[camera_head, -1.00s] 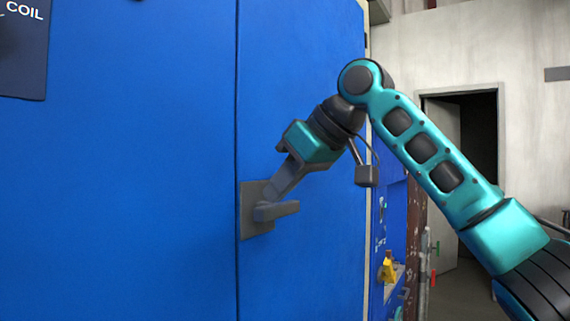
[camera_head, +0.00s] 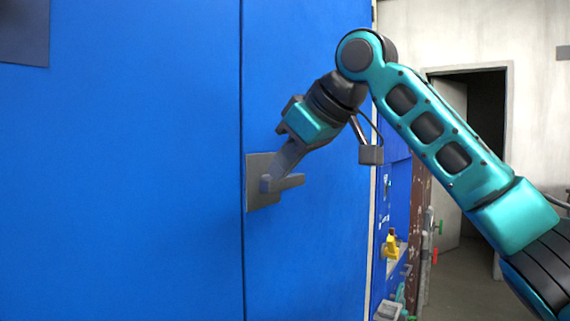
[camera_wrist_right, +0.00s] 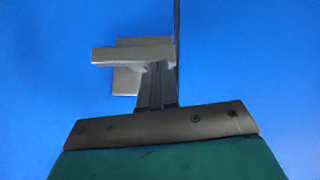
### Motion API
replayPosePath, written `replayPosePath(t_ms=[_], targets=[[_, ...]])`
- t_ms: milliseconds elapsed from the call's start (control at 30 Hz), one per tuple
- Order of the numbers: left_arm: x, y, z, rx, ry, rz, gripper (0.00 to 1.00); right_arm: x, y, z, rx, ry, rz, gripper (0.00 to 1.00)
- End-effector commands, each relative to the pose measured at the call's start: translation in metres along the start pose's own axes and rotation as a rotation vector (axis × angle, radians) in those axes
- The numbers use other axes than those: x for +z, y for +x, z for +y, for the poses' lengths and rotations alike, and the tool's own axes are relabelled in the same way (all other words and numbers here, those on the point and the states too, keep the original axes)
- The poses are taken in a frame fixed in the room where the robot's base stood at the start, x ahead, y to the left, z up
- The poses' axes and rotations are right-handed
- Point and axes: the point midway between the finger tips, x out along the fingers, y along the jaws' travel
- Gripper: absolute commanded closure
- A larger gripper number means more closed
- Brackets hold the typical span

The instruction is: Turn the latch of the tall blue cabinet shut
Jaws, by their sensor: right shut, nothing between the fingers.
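The tall blue cabinet (camera_head: 130,180) fills the left and middle of the head view, with a vertical seam between its panels. Its grey latch (camera_head: 291,182) sits on a square grey plate (camera_head: 258,200) just right of the seam. The latch handle lies about level, pointing right. My right gripper (camera_head: 271,178) is shut and empty, its fingertips at the latch near its pivot end. In the right wrist view the latch (camera_wrist_right: 115,54) crosses at the tips of the shut fingers. Whether they touch it I cannot tell. My left gripper is not in view.
A dark sign (camera_head: 24,35) is on the cabinet at upper left. Right of the cabinet are a yellow object (camera_head: 390,246) on a low shelf, a rusty post (camera_head: 416,215) and an open doorway (camera_head: 483,150) in a pale wall.

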Motion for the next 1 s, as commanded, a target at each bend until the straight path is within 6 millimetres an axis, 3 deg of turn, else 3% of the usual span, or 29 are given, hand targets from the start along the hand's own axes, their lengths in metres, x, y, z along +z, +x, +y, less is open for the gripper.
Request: replayPosePath(t_ms=[467, 1000], targets=[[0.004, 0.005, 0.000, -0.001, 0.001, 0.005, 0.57, 0.003, 0.004, -0.004, 0.136, -0.139, -0.001, 1.00], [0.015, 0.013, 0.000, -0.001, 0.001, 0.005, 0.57, 0.017, 0.017, -0.012, 0.463, -0.465, -0.004, 1.00]])
